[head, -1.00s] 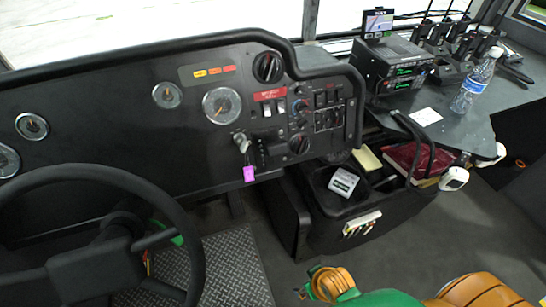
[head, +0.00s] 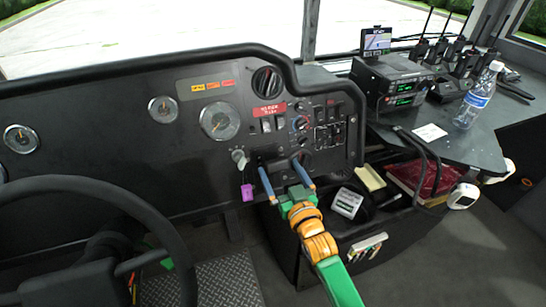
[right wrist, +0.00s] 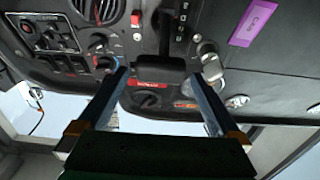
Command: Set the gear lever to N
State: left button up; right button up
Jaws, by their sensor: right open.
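The gear lever (right wrist: 158,68) shows in the right wrist view as a wide black handle on the dashboard. Its gate with pale letters (right wrist: 182,22) lies beside it; I cannot tell which letter the lever points at. My right gripper (right wrist: 158,75) is open, with one blue-grey finger on each side of the handle; contact is not clear. In the head view the right gripper (head: 280,166) reaches up to the dashboard to the right of the purple tag (head: 247,192), and the lever is hard to make out there. My left gripper is not in view.
The key switch (head: 239,157) with the tag sits left of the gripper. Knobs and switches (head: 300,123) lie just above it. The steering wheel (head: 100,187) fills the lower left. A black console bin (head: 345,232) stands below right. A bottle (head: 476,95) stands on the side shelf.

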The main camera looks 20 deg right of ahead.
jog(key=b, duration=0.1)
send_near(265, 138)
jog(key=w, duration=0.1)
jog(key=w+f, duration=0.1)
jog(key=w, duration=0.1)
jog(key=shift+w+f, duration=0.25)
jog(key=shift+w, duration=0.05)
grip_shut()
jog(key=shift+w+r+p, duration=0.15)
jog(key=shift+r+p, duration=0.65)
jog(key=shift+r, duration=0.1)
jog(key=shift+w, duration=0.15)
grip_release()
jog(key=shift+f, duration=0.1)
